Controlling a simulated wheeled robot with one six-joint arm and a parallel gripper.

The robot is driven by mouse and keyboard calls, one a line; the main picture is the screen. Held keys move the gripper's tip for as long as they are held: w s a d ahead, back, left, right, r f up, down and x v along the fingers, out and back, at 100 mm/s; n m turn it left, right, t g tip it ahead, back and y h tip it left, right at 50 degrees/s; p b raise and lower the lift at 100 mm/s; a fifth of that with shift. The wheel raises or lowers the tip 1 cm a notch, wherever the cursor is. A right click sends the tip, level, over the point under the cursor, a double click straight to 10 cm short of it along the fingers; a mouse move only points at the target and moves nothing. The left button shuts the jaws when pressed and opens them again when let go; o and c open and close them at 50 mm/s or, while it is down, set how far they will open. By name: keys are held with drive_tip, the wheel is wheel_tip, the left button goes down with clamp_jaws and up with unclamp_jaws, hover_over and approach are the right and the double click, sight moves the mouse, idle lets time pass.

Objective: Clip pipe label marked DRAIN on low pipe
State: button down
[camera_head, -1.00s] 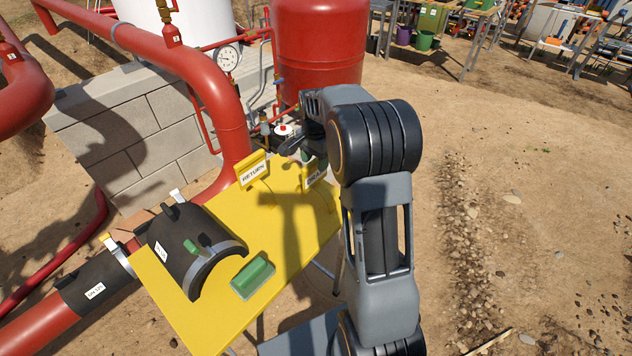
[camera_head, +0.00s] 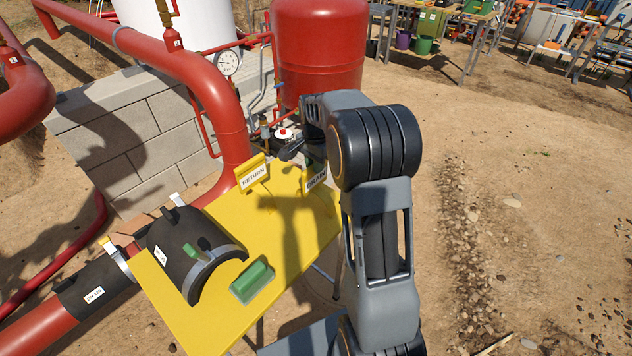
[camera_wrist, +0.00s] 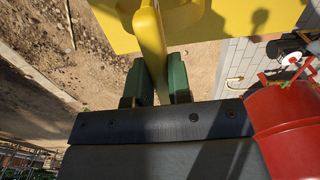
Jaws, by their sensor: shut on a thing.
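The yellow DRAIN label (camera_head: 316,180) stands at the far right part of the yellow table, its white face partly hidden by my arm. My gripper (camera_head: 313,160) is over it and mostly hidden in the head view. In the wrist view my gripper (camera_wrist: 160,80) has its green fingers closed on both sides of the yellow label (camera_wrist: 151,40). I cannot tell whether the label still touches the table. A yellow RETURN label (camera_head: 252,174) stands left of it. A red pipe (camera_head: 35,327) runs low at the lower left, and a thinner red pipe (camera_head: 70,255) lies near the ground.
The yellow table (camera_head: 205,325) also holds a black half-shell (camera_head: 180,250) and a green block in a tray (camera_head: 252,281). A large red bent pipe (camera_head: 215,95), a block wall (camera_head: 130,125) and a red tank (camera_head: 318,50) stand behind. Bare ground lies open at right.

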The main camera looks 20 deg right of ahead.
drive_tip(key=shift+r, duration=0.1)
wheel_tip(320, 180, up, 7)
drive_tip(key=p, duration=0.5)
drive_tip(key=shift+p, duration=0.4)
drive_tip(key=c, duration=1.6)
unclamp_jaws()
clamp_jaws()
